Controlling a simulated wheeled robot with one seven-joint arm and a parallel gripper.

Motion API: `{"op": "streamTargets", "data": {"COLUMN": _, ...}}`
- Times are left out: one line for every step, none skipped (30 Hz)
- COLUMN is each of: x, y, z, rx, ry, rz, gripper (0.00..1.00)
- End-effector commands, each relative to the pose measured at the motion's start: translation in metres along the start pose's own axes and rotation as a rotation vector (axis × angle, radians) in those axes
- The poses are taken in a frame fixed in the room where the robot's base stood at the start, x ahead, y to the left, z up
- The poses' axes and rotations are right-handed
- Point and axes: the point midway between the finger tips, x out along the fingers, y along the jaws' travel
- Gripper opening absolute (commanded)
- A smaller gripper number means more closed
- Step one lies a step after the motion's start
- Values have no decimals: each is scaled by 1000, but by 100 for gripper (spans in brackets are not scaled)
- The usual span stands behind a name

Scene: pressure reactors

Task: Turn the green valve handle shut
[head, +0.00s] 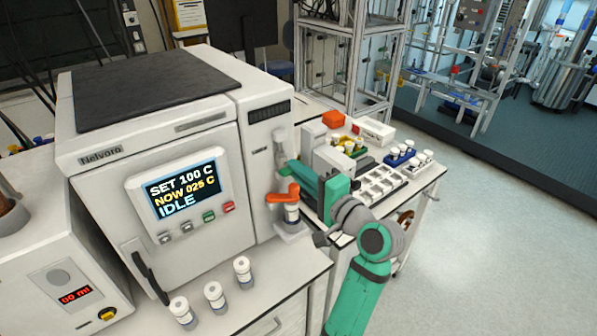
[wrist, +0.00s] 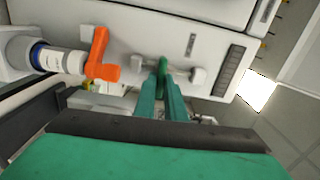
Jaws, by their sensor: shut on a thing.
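The green valve handle (wrist: 163,64) sits on a pale grey valve body on the front panel of the white Nelvoro unit (head: 190,160). In the wrist view my gripper's two green fingers (wrist: 165,88) are shut on the handle, which shows at their tips. In the head view my gripper (head: 290,167) reaches the panel from the right and mostly hides the handle.
An orange handle (head: 284,192) above a vial (head: 291,212) is close below my gripper; it also shows in the wrist view (wrist: 101,58). White-capped vials (head: 214,295) stand on the front bench. Racks and trays (head: 378,182) crowd the bench behind my arm. Floor at right is clear.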

Motion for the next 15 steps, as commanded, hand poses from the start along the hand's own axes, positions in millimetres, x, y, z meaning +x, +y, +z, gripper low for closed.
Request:
{"op": "streamTargets", "data": {"x": 0, "y": -1, "z": -1, "rx": 17, "ry": 3, "rz": -3, "gripper": 0}}
{"op": "streamTargets", "data": {"x": 0, "y": -1, "z": -1, "rx": 26, "ry": 3, "rz": -3, "gripper": 0}}
{"op": "streamTargets", "data": {"x": 0, "y": -1, "z": -1, "rx": 36, "ry": 3, "rz": -3, "gripper": 0}}
{"op": "streamTargets", "data": {"x": 0, "y": -1, "z": -1, "rx": 43, "ry": 3, "rz": -3, "gripper": 0}}
{"op": "streamTargets", "data": {"x": 0, "y": -1, "z": -1, "rx": 50, "ry": 3, "rz": -3, "gripper": 0}}
{"op": "streamTargets", "data": {"x": 0, "y": -1, "z": -1, "rx": 56, "ry": 4, "rz": -3, "gripper": 0}}
{"op": "streamTargets", "data": {"x": 0, "y": 0, "z": -1, "rx": 60, "ry": 4, "rz": -2, "gripper": 0}}
{"op": "streamTargets", "data": {"x": 0, "y": 0, "z": -1, "rx": 63, "ry": 4, "rz": -2, "gripper": 0}}
{"op": "streamTargets", "data": {"x": 0, "y": 0, "z": -1, "rx": 66, "ry": 4, "rz": -2, "gripper": 0}}
{"op": "streamTargets", "data": {"x": 0, "y": 0, "z": -2, "rx": 68, "ry": 4, "rz": -2, "gripper": 0}}
{"op": "streamTargets", "data": {"x": 0, "y": 0, "z": -2, "rx": 70, "ry": 5, "rz": -2, "gripper": 0}}
{"op": "streamTargets", "data": {"x": 0, "y": 0, "z": -1, "rx": 71, "ry": 4, "rz": -2, "gripper": 0}}
{"op": "streamTargets", "data": {"x": 0, "y": 0, "z": -2, "rx": 72, "ry": 4, "rz": -2, "gripper": 0}}
{"op": "streamTargets", "data": {"x": 0, "y": 0, "z": -2, "rx": 72, "ry": 4, "rz": -2, "gripper": 0}}
{"op": "streamTargets", "data": {"x": 0, "y": 0, "z": -2, "rx": 72, "ry": 4, "rz": -2, "gripper": 0}}
